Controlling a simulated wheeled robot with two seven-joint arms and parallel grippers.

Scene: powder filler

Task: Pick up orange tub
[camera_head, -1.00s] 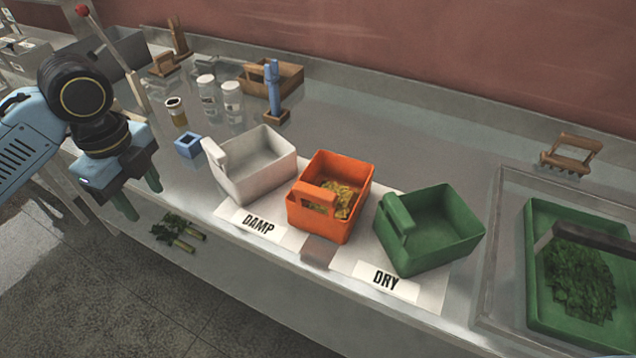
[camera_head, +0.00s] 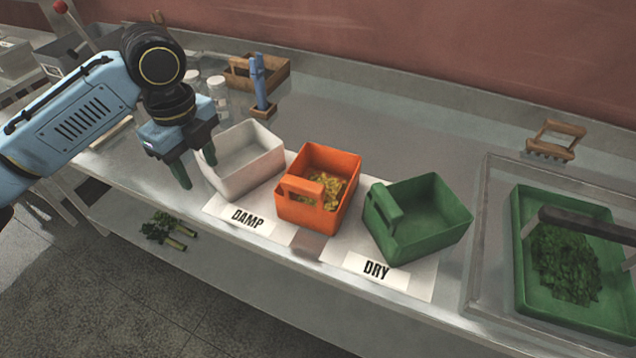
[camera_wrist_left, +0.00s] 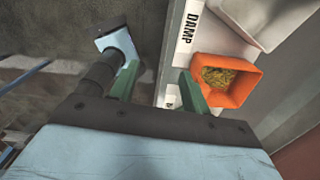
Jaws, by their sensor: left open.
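The orange tub (camera_head: 343,216) stands upright on the counter between the white tub and the green tub, with yellowish bits inside and a handle on its near side. In the left wrist view the orange tub (camera_wrist_left: 240,99) shows beyond the right fingertip. My left gripper (camera_head: 197,170) is open and empty, with green fingers pointing down. It is left of the orange tub, by the near left side of the white tub (camera_head: 236,182). The left wrist view also shows its two fingers (camera_wrist_left: 157,80) apart with nothing between them.
A green tub (camera_head: 436,238) stands right of the orange one, on a white mat with DAMP (camera_head: 247,219) and DRY (camera_head: 376,269) labels. A green tray (camera_head: 543,308) of leaves is at the right. Leafy stalks (camera_head: 168,230) lie below the counter edge.

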